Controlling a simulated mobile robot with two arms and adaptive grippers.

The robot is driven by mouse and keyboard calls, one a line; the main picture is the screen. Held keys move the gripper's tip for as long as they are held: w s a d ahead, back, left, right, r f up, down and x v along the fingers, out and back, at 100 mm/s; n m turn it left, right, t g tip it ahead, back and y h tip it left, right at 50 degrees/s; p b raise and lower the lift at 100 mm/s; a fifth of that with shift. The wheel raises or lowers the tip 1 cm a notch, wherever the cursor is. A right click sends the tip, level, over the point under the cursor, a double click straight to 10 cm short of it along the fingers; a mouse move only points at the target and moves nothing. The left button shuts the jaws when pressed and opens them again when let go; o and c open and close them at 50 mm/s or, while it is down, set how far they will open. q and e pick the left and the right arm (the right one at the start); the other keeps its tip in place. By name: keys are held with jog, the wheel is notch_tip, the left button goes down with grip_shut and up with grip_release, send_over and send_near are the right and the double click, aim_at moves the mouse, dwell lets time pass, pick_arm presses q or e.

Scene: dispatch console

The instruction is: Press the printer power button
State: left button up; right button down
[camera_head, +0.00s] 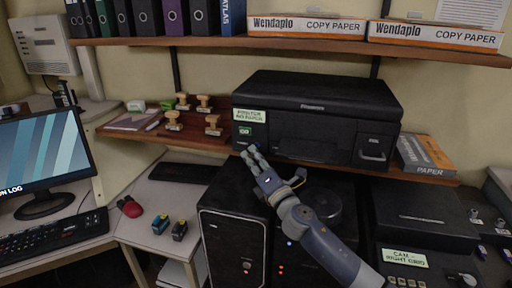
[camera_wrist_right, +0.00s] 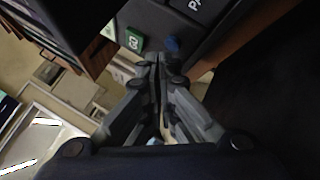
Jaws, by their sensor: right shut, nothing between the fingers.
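The black printer (camera_head: 315,100) sits on the wooden shelf at the middle right. A green-lit panel (camera_head: 246,131) is on the left of its front and also shows in the wrist view (camera_wrist_right: 134,40). A small blue round spot, perhaps the power button (camera_wrist_right: 172,44), shows beside the panel in the wrist view. My right gripper (camera_head: 249,153) is shut and empty, its fingertips at the printer's lower left front edge. In the wrist view the fingertips (camera_wrist_right: 158,60) are close to the blue spot. I cannot tell whether they touch it. My left gripper is out of view.
Wooden stamps (camera_head: 213,125) stand on the shelf left of the printer. A paper pack (camera_head: 425,155) lies at its right. A black tower (camera_head: 235,225) stands below my right gripper. A monitor (camera_head: 45,165) and red mouse (camera_head: 130,207) are at the left.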

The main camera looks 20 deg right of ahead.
jog(key=shift+w+d, duration=0.25)
jog(key=shift+w, duration=0.1)
dwell(0.4)
jog(key=shift+s+a, duration=0.25)
jog(key=shift+s, duration=0.15)
jog(key=s+a, duration=0.1)
jog(key=s+a+p, duration=0.1)
jog(key=shift+s+r, duration=0.1)
jog(key=shift+s, duration=0.25)
jog(key=shift+s+a+p, duration=0.2)
jog(key=shift+s+a, duration=0.15)
jog(key=shift+s, duration=0.25)
jog(key=shift+s+a+p, duration=0.2)
jog(key=shift+s+a, duration=0.15)
jog(key=shift+s, duration=0.2)
